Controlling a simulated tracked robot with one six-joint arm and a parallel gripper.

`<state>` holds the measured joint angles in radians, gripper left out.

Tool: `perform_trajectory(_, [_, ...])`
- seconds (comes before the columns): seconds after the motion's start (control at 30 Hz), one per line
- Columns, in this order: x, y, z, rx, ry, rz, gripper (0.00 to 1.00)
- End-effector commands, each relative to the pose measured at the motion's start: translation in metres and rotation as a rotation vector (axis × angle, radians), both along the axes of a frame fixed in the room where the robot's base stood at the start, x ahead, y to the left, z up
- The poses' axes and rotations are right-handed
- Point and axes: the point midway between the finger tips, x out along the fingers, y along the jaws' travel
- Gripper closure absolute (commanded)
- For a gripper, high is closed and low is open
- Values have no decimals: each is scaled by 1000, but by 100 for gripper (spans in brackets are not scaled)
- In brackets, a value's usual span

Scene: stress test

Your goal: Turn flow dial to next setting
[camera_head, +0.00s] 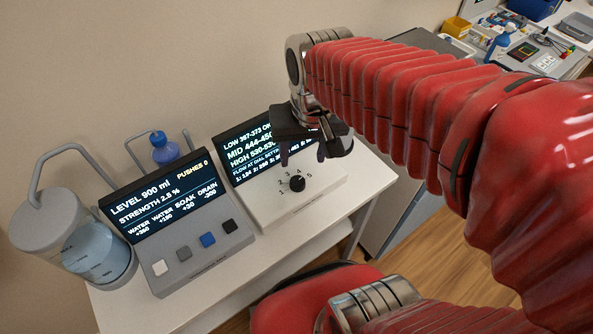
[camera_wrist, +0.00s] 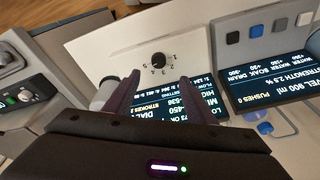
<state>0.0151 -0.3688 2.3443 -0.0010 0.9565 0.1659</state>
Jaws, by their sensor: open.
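The flow dial (camera_head: 297,183) is a small black round knob on the sloped top of a white box (camera_head: 262,211), with numbers 1 to 5 around it. I cannot tell for sure which number it points to. The dial also shows in the wrist view (camera_wrist: 158,60), just beyond my fingertips. My gripper (camera_head: 305,155) is open and empty above and behind the dial, in front of the box's screen (camera_head: 233,147). In the wrist view my gripper (camera_wrist: 160,77) has its two dark fingers apart, with the dial roughly centred between them and not touched. My gripper hides part of the screen.
Left of the dial box stands a grey console (camera_head: 203,262) with a lit screen (camera_head: 160,202) and several buttons. A clear tank (camera_head: 85,245) and a blue flask (camera_head: 165,152) stand near it. A cluttered bench (camera_head: 535,55) is at the back right.

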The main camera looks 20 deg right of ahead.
Motion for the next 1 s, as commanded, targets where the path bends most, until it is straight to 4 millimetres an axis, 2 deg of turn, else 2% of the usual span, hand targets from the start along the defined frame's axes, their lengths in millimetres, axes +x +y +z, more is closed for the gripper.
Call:
perform_trajectory(0.3, [32,-4,-18,43,141,-294,50])
perform_trajectory(0.5, [47,-5,-18,63,187,-520,50])
perform_trajectory(0.73, [47,-5,-9,80,197,-721,50])
perform_trajectory(1.0, [46,-5,-9,84,198,-764,50])
